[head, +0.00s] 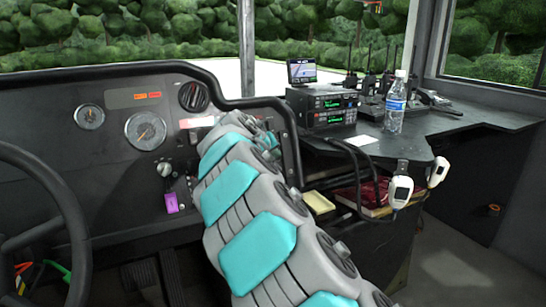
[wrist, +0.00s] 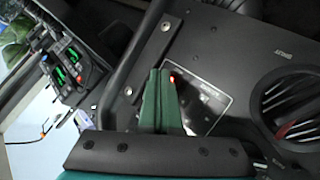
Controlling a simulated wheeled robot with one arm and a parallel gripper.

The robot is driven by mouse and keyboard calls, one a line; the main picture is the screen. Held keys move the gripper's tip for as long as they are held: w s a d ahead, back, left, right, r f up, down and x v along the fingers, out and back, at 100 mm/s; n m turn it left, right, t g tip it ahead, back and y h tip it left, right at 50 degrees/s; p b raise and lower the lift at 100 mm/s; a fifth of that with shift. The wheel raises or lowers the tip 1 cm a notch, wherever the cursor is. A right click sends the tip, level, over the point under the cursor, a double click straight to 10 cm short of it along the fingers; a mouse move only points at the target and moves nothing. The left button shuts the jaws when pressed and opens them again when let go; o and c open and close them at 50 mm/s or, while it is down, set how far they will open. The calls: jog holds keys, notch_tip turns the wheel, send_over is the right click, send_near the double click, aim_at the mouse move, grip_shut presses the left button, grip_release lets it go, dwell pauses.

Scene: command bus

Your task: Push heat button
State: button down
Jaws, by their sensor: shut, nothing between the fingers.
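A small control panel with pale lettering (wrist: 214,90) is set in the dashboard in the wrist view. A small red light (wrist: 172,79) glows on it, right beside my fingertips. The lettering is too small to read, so I cannot tell which control is the heat button. My gripper (wrist: 161,72) is shut and empty, its green fingers over the panel's left part and hiding some of it. I cannot tell whether the tips touch anything. In the head view a lit pale strip (head: 197,122) shows on the dashboard, and my arm covers the area beside it and my gripper.
A round air vent (wrist: 287,105) lies right of the panel in the wrist view. A black rail (wrist: 135,60) runs on the left. In the head view the steering wheel (head: 70,220) is at left, and radios (head: 325,108) and a water bottle (head: 396,103) stand on the right counter.

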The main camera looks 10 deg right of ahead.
jog(key=shift+s, duration=0.1)
jog(key=shift+s+d+r+b, duration=0.15)
jog(key=shift+s+d+r, duration=0.2)
jog(key=shift+s, duration=0.5)
jog(key=shift+s+d+r+b, duration=0.2)
jog(key=shift+s+r, duration=0.15)
jog(key=shift+s, duration=0.5)
jog(key=shift+s+d+r+b, duration=0.1)
jog(key=shift+s+d+r, duration=0.25)
jog(key=shift+s, duration=0.5)
